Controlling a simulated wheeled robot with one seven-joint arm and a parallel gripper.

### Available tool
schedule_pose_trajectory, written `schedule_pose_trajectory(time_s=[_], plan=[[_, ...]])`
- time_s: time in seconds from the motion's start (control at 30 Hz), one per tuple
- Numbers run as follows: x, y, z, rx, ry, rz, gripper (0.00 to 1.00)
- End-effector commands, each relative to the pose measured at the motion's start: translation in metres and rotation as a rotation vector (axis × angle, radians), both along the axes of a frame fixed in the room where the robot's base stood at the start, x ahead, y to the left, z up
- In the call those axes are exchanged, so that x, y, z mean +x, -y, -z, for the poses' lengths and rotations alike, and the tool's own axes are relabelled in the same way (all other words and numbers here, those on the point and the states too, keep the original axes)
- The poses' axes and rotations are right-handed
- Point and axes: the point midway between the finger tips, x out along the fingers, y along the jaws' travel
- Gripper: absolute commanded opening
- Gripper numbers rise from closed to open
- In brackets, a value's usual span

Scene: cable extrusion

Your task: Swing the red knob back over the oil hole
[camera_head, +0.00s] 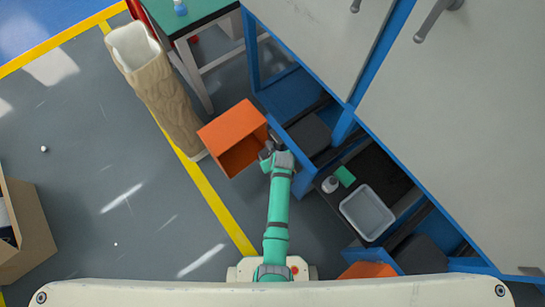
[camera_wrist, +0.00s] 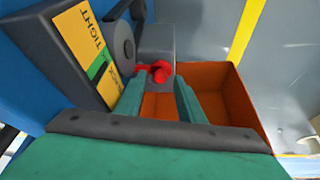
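The red knob (camera_wrist: 155,72) sits on the side of a grey block (camera_wrist: 156,47) in the wrist view. My gripper (camera_wrist: 158,88) has its two green fingers apart. The knob shows just beyond and between the fingertips; I cannot tell whether either finger touches it. The gripper also shows in the head view (camera_head: 267,152), at the blue frame beside an orange bin. The oil hole cannot be made out. In the head view the knob is too small or hidden to see.
The orange bin (camera_head: 232,135) lies below. A grey tray (camera_head: 367,213) and small bottle (camera_head: 330,184) are to the right.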

Motion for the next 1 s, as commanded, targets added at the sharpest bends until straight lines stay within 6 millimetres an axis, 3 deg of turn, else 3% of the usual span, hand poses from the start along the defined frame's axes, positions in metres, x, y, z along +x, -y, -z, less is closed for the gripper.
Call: schedule_pose_trajectory(time_s=[0.47,0.63,1.0], plan=[[0.0046,-0.0016,0.0110,0.000,0.001,0.000,0.35],[0.0045,-0.0015,0.0109,0.000,0.001,0.000,0.00],[0.0059,-0.0030,0.0107,-0.001,0.001,0.042,0.00]])
